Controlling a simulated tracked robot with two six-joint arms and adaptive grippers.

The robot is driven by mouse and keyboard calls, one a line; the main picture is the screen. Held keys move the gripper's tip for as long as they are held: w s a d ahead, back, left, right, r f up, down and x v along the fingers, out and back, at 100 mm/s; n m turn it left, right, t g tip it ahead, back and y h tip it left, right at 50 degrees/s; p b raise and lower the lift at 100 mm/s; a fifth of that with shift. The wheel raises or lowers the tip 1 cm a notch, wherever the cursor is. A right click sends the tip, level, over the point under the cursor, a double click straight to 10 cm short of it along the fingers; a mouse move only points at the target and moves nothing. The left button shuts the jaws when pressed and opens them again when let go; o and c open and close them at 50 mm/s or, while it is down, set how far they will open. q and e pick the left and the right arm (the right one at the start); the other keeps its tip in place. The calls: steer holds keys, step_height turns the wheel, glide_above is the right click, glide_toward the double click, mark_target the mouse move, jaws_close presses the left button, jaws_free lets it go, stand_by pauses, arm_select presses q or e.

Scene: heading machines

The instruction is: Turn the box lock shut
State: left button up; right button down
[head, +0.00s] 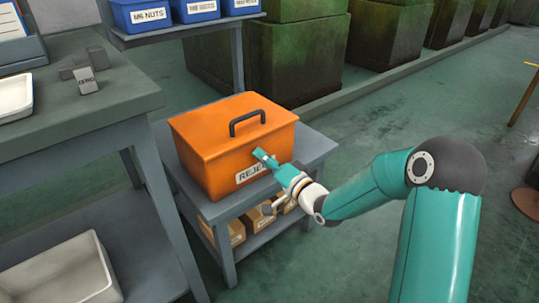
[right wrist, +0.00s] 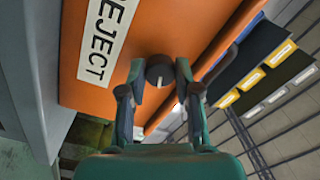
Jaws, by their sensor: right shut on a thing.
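The orange box (head: 206,148) has a dark handle on its closed lid and a white label reading "REJECT", partly covered by my right arm in the head view. The box's front also fills much of the right wrist view (right wrist: 185,30). The lock (right wrist: 161,70) is a dark round knob with a light mark, on the front beside the label. My right gripper (head: 262,156) is at the box front. In the right wrist view its two fingers (right wrist: 160,78) are closed on the knob from both sides. In the head view the knob is hidden by the gripper. My left gripper is not in view.
The box stands on a small grey table (head: 315,146) with cardboard boxes on its lower shelf. A grey workbench (head: 120,92) with metal blocks and a white tray (head: 16,97) is at the left. Blue bins (head: 196,10) stand behind.

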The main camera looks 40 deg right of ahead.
steer(key=m, duration=0.3)
steer(key=m+p, duration=0.1)
steer(key=shift+d+m, duration=0.25)
steer(key=shift+m, duration=0.05)
stand_by(0.4)
steer(key=c, duration=0.9)
jaws_free()
steer(key=shift+f, duration=0.1)
steer(key=shift+o, duration=0.5)
steer(key=shift+a, duration=0.1)
steer(key=s, duration=1.2)
steer(key=shift+d+f, duration=0.15)
steer(key=shift+d, duration=0.25)
